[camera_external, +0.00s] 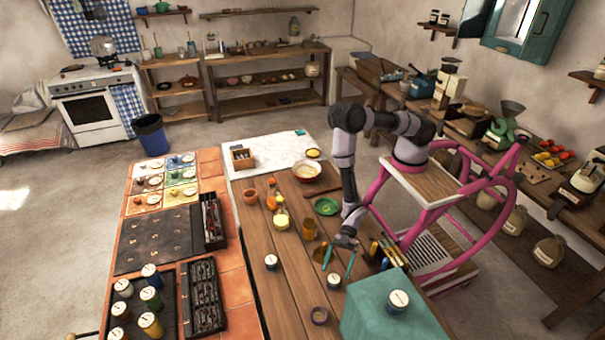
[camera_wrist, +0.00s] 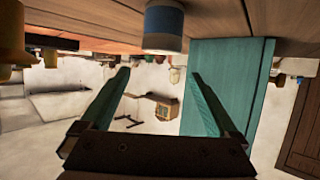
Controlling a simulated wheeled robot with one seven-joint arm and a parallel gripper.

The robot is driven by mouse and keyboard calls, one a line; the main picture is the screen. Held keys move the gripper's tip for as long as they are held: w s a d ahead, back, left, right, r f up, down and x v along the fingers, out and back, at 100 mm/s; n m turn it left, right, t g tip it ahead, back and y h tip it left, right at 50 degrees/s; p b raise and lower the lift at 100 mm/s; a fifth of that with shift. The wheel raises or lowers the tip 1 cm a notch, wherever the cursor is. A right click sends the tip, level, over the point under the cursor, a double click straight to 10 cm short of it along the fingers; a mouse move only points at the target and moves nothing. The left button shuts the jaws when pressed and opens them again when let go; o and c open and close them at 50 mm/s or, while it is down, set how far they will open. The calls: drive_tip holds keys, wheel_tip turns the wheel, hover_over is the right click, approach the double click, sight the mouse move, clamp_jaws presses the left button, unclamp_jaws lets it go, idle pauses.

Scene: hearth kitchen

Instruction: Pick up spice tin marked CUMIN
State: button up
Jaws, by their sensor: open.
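My gripper (camera_external: 337,271) is open and empty, low over the wooden table, with its teal fingers pointing toward a white-lidded tin (camera_external: 333,281). In the wrist view, which appears upside down, a blue tin with a tan band (camera_wrist: 164,30) stands at the top middle, ahead of and apart from the gripper's fingertips (camera_wrist: 160,75). Another white-lidded tin (camera_external: 271,261) stands left on the table, and one (camera_external: 398,299) sits on the teal box (camera_external: 375,325). Several more tins (camera_external: 150,298) stand at the lower left. I cannot read CUMIN on any tin.
The teal box (camera_wrist: 228,85) stands right beside the gripper in the wrist view. Bare planks (camera_external: 285,295) lie left of the gripper.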

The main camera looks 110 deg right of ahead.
sight(333, 281)
wheel_tip(333, 281, down, 4)
drive_tip(key=shift+r, duration=0.2)
drive_tip(key=shift+x, duration=1.1)
drive_tip(key=shift+w+a+f, duration=0.25)
drive_tip(key=shift+f, duration=0.15)
drive_tip(key=c, duration=1.5)
